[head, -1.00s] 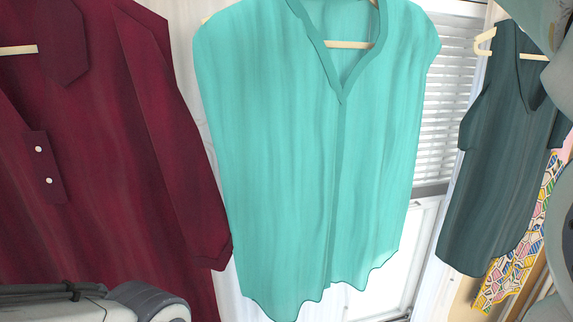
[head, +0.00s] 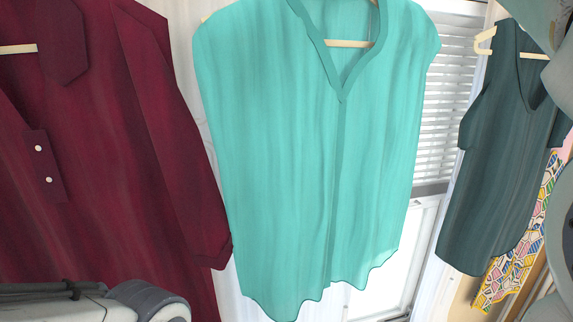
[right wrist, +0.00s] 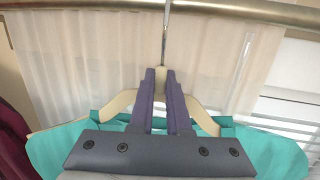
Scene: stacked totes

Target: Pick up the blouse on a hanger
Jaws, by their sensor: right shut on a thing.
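The teal sleeveless blouse (head: 270,150) hangs upright on a pale wooden hanger (head: 350,43) in the middle of the head view. In the right wrist view the blouse (right wrist: 60,150) spreads behind and below my gripper. My right gripper (right wrist: 161,75) is shut on the hanger (right wrist: 205,117) at its top centre, just below the metal hook. The hook's stem rises from between the fingertips to the rail. The right gripper does not show clearly in the head view. My left gripper is in neither view.
A metal rail (right wrist: 230,12) crosses above. A maroon shirt (head: 110,150) hangs close on the left, near the blouse's edge. A dark green garment (head: 500,150) and a patterned one (head: 515,270) hang at right. A window blind (head: 445,110) and pale curtain (right wrist: 90,50) are behind.

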